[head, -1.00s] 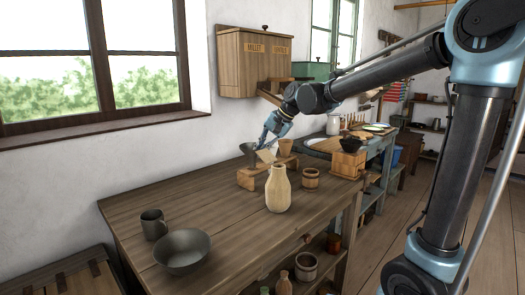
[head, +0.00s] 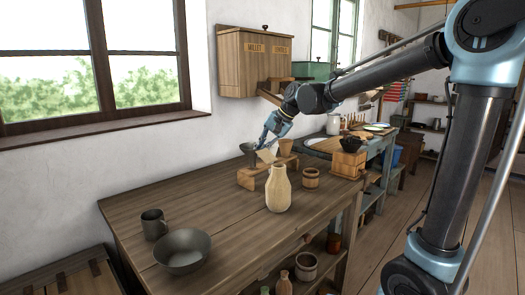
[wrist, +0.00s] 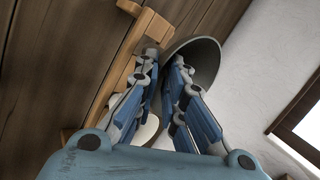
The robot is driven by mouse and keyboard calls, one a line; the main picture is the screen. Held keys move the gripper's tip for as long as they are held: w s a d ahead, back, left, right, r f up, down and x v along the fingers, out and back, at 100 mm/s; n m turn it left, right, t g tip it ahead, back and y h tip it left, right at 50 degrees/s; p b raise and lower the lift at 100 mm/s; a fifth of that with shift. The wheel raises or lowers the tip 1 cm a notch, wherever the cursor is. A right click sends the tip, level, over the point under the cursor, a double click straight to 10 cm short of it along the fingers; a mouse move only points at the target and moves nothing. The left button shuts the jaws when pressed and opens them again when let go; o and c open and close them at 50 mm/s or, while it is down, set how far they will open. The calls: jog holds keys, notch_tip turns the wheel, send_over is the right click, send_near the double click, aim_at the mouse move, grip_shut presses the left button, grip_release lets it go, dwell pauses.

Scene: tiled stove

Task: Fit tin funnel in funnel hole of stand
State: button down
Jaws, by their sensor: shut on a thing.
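The tin funnel (head: 248,148) is dark grey with a wide mouth, at the back left of the wooden stand (head: 246,181). My gripper (head: 263,143) is shut on it. In the wrist view the funnel's grey bowl (wrist: 205,58) shows beyond and between my fingers (wrist: 168,85), close beside the stand (wrist: 128,65). A cream funnel (head: 266,156) and a tan wooden funnel (head: 286,147) are at the stand. My fingers hide the tin funnel's lower part, so I cannot tell whether its spout is in a hole.
A pale bottle (head: 278,190) stands close in front of the stand, with a small wooden tub (head: 311,178) to its right. A grey mug (head: 153,224) and a grey bowl (head: 182,251) are at the table's left. A wall cabinet (head: 252,62) hangs behind. The table's middle left is clear.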

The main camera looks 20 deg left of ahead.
jog(key=shift+f, duration=2.3)
jog(key=c, duration=1.6)
grip_release()
jog(key=v, duration=1.2)
jog(key=shift+f, duration=0.1)
